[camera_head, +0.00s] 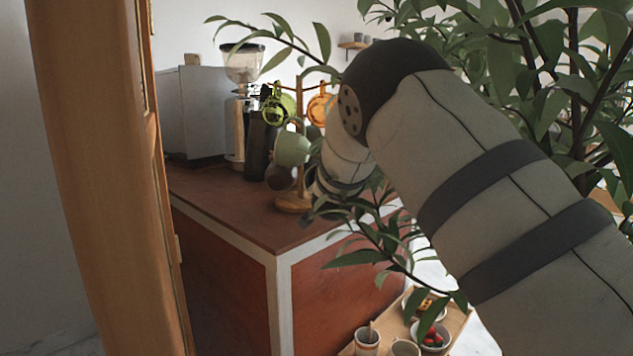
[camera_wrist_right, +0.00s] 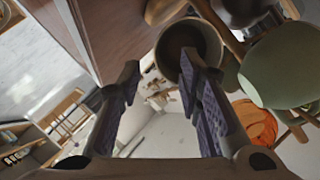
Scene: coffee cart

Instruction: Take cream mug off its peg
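The wooden mug tree (camera_head: 293,204) stands near the counter's corner in the head view. A pale greyish mug, which looks like the cream mug (camera_head: 279,178), hangs low on it, below a light green mug (camera_head: 292,149). In the right wrist view the cream mug (camera_wrist_right: 205,27) shows its open mouth at the tip of one finger. That fingertip overlaps the mouth; I cannot tell whether it is inside. My right gripper (camera_wrist_right: 158,70) is open, with nothing visible between its fingers. My left gripper is not in view.
The green mug (camera_wrist_right: 285,70) is close beside the right finger. An orange mug (camera_head: 320,108) hangs higher. A grinder (camera_head: 243,65) and grey machine (camera_head: 192,110) stand behind. Plant leaves (camera_head: 365,258) crowd my right arm. A wooden post (camera_head: 105,170) stands at left.

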